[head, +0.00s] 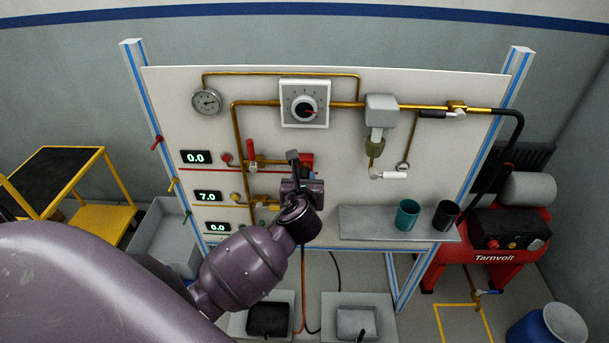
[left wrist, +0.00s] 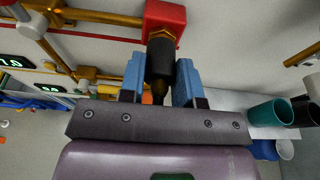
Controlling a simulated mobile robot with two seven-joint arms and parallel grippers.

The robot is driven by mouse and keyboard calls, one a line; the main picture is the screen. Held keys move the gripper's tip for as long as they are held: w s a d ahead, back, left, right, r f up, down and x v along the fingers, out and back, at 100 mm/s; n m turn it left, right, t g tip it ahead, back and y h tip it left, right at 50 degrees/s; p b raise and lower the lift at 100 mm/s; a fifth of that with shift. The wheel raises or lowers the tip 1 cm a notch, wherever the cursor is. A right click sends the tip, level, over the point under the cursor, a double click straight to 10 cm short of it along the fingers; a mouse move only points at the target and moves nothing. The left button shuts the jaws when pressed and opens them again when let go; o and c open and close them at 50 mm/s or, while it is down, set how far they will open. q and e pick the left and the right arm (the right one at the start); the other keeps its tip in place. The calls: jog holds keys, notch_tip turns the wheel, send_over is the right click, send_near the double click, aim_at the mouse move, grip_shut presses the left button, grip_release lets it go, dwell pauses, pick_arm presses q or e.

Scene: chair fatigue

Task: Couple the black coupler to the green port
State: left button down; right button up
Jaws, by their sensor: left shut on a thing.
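My left gripper (head: 299,172) is in front of the panel, beside the red block (head: 307,160). In the left wrist view its blue fingers (left wrist: 160,75) are shut on the black coupler (left wrist: 161,60). The coupler points at the brass nut under the red block (left wrist: 164,18) and appears to meet it; I cannot tell whether it is seated. My gripper mostly hides the coupler in the head view. I cannot make out a green port; my arm covers part of the lower panel. My right gripper is not in view.
Brass pipes (head: 235,135) and a red-handled valve (head: 251,150) lie left of the gripper. A grey shelf (head: 370,226) to the right bears a teal cup (head: 407,214) and a black cup (head: 445,215). A red compressor (head: 505,245) stands at the right.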

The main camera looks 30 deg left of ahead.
pick_arm(q)
jog(key=shift+s, duration=0.1)
jog(key=shift+s+d+r+p, duration=0.1)
jog(key=shift+s+d+p, duration=0.15)
jog(key=shift+s+p, duration=0.15)
jog(key=shift+s+d, duration=0.15)
jog(key=shift+s+d+p, duration=0.2)
jog(key=shift+s+p, duration=0.2)
jog(key=shift+p, duration=0.2)
jog(key=shift+s+d+p, duration=0.2)
jog(key=shift+s+p, duration=0.05)
jog(key=shift+p, duration=0.05)
jog(key=shift+s, duration=0.1)
jog(key=shift+s+d, duration=0.1)
